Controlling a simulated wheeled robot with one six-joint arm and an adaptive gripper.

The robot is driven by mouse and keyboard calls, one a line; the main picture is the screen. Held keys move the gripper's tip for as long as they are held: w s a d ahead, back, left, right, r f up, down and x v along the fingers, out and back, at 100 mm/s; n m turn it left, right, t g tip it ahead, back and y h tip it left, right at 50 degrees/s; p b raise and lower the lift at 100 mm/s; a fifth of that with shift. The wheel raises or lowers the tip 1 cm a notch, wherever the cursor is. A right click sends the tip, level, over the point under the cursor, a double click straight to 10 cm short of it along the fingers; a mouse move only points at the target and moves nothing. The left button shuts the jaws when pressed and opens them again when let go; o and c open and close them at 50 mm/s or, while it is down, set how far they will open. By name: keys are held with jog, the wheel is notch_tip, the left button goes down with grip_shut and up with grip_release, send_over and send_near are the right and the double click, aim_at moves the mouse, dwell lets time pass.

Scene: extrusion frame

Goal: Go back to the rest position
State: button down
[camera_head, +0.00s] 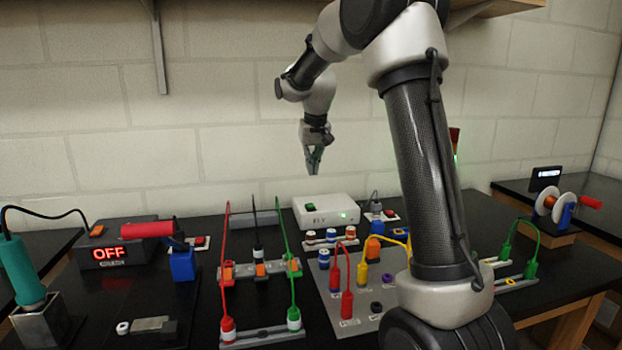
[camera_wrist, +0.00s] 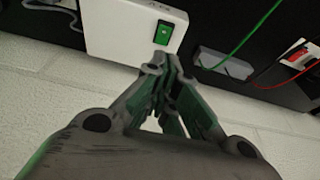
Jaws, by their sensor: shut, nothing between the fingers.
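My gripper (camera_head: 314,160) hangs from my raised arm above the back of the black table, pointing down. It is in front of the white block wall and above the white box with the green switch (camera_head: 326,212). Its fingers are together with nothing between them. In the wrist view my gripper (camera_wrist: 168,72) also shows shut, with its green-sided fingers meeting near the edge of the white box (camera_wrist: 112,30). The gripper appears clear of the box and the table.
A black box with a red OFF display (camera_head: 110,255) stands at the left. Red and green cables (camera_head: 288,240) rise from terminal strips at centre. A grey board (camera_head: 345,318) carries several coloured plugs. A spool stand (camera_head: 553,210) is at the right. A shelf (camera_head: 480,12) hangs above.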

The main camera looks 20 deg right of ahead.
jog(key=shift+s+r, duration=0.1)
jog(key=shift+r, duration=0.35)
jog(key=s+a+n+t, duration=0.1)
jog(key=s+a+n, duration=0.1)
jog(key=s, duration=3.6)
jog(key=shift+s+a+y, duration=0.15)
jog(key=shift+y, duration=0.15)
